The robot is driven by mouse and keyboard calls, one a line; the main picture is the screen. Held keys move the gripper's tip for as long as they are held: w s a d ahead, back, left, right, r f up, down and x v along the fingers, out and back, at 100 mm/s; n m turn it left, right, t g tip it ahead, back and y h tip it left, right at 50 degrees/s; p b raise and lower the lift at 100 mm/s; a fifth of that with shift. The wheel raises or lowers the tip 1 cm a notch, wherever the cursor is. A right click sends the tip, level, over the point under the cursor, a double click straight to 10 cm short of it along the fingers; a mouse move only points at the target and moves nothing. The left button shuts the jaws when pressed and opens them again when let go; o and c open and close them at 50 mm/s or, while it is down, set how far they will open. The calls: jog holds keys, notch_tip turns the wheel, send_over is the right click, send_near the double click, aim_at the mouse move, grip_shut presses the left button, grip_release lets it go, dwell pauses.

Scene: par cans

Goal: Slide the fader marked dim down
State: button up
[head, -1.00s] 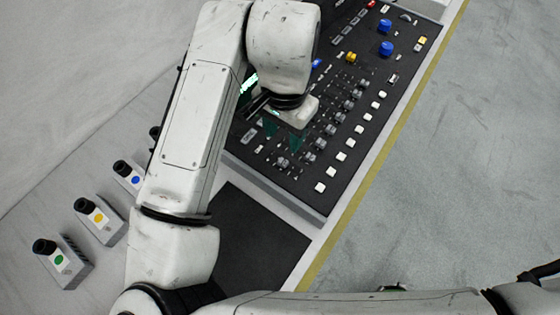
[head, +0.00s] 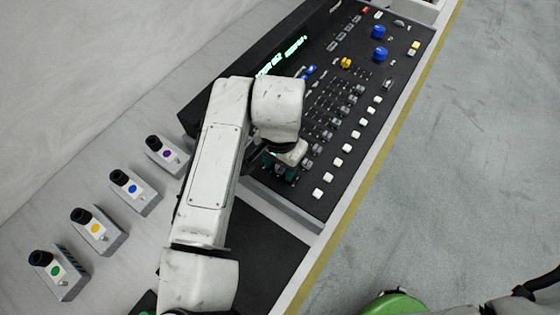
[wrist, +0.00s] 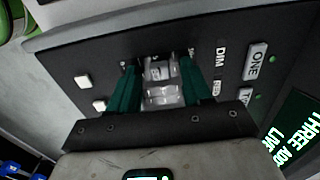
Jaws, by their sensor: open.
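My gripper (wrist: 160,92) is open, its two green fingers pointing down at the console face in the wrist view. Pale, clear-looking fader caps (wrist: 160,70) show in the gap between the fingers. The printed DIM label (wrist: 222,52) is just right of the right finger, with a RED label (wrist: 217,88) below it. I cannot tell which cap belongs to DIM, as the fingers and gripper body hide part of the panel. In the head view my gripper (head: 284,172) is at the near end of the black console (head: 318,205), mostly behind my arm.
White square buttons (head: 333,162) run along the console's right side. Blue knobs (head: 379,32) and a yellow knob (head: 346,63) sit farther up. A lit green display (head: 290,50) is at the left edge. Small boxes with coloured dots (head: 92,228) stand at left.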

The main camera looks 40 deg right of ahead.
jog(key=shift+c, duration=0.5)
grip_shut()
jog(key=shift+s, duration=0.1)
